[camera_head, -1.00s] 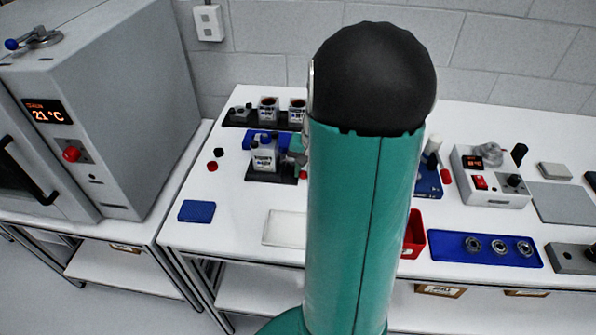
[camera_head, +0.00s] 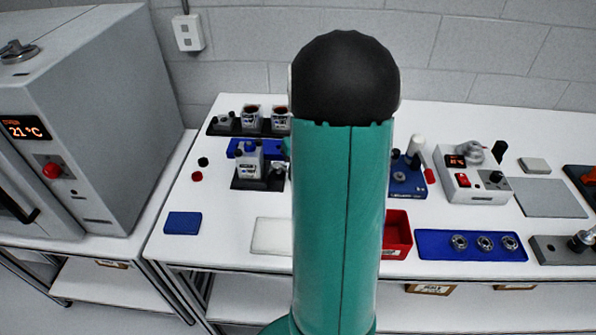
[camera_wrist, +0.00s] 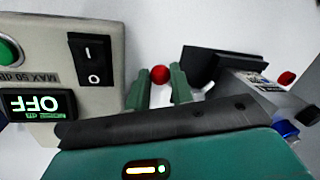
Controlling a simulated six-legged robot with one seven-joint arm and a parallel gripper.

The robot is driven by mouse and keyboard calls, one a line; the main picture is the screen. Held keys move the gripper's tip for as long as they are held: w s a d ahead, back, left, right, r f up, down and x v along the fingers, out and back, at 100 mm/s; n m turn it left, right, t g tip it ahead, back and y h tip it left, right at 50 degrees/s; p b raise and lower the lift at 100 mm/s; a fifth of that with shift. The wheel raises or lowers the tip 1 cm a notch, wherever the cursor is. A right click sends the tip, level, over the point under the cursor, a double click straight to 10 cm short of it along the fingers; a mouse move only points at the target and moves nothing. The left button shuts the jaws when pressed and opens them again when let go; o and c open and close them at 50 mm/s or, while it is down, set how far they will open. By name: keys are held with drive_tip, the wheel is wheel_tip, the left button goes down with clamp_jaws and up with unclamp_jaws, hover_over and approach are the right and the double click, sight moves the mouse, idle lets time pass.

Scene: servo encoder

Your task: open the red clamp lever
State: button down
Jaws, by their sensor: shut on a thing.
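In the wrist view, a red ball-shaped knob (camera_wrist: 159,74) shows between the tips of my gripper's two green fingers (camera_wrist: 159,82). I take it for the end of the red clamp lever; its arm and pivot are hidden. The fingers are shut on the knob. In the head view my gripper and this knob are hidden behind my teal arm.
In the wrist view, a box with a black rocker switch (camera_wrist: 92,60) and an OFF display (camera_wrist: 38,104) stands close on the left; a dark block (camera_wrist: 212,68) is on the right. In the head view, a red bin (camera_head: 397,236) and blue tray (camera_head: 436,245) lie right of my arm.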

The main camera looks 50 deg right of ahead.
drive_tip(key=shift+d+r, duration=0.1)
drive_tip(key=c, duration=1.3)
unclamp_jaws()
drive_tip(key=shift+o, duration=0.3)
